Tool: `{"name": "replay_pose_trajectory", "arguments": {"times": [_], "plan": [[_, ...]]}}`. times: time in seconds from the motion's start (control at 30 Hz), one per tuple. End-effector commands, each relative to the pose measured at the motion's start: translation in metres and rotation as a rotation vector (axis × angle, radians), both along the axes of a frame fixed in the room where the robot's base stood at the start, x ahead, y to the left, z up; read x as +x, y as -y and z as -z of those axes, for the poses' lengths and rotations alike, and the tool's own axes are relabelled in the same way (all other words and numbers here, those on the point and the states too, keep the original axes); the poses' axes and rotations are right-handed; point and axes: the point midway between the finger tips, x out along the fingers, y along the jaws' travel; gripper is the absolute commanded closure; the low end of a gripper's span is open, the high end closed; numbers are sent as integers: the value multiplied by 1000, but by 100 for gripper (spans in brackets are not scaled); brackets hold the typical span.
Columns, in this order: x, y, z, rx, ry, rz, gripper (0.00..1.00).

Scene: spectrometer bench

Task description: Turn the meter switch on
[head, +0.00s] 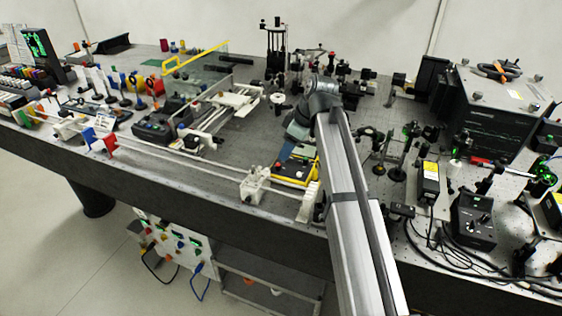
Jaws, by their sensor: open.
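A yellow box with a dark top face (291,179), which looks like the meter, sits on the bench near its front edge, left of my arm. Small red and dark spots show on its top, but the switch and its setting are too small to make out. My gripper (286,151) hangs below the bent end of my arm, at the back left of the yellow box, and hides part of it. The jaws are open; the fingertips are small and hard to make out. I cannot tell whether they touch the box.
White rail mounts (255,186) stand just left of the yellow box. Small optics posts (378,150) stand to the right of my arm. A black control box with a knob (474,222) and loose cables are at the right. A large black instrument (494,112) stands behind them.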

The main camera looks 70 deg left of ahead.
Motion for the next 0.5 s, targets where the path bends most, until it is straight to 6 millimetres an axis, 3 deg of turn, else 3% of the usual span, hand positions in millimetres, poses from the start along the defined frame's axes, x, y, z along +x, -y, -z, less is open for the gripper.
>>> {"name": "replay_pose_trajectory", "arguments": {"times": [0.2,0.5], "plan": [[-10,-9,34,-1,0,0,55],[-17,-17,57,0,0,0,55]]}}
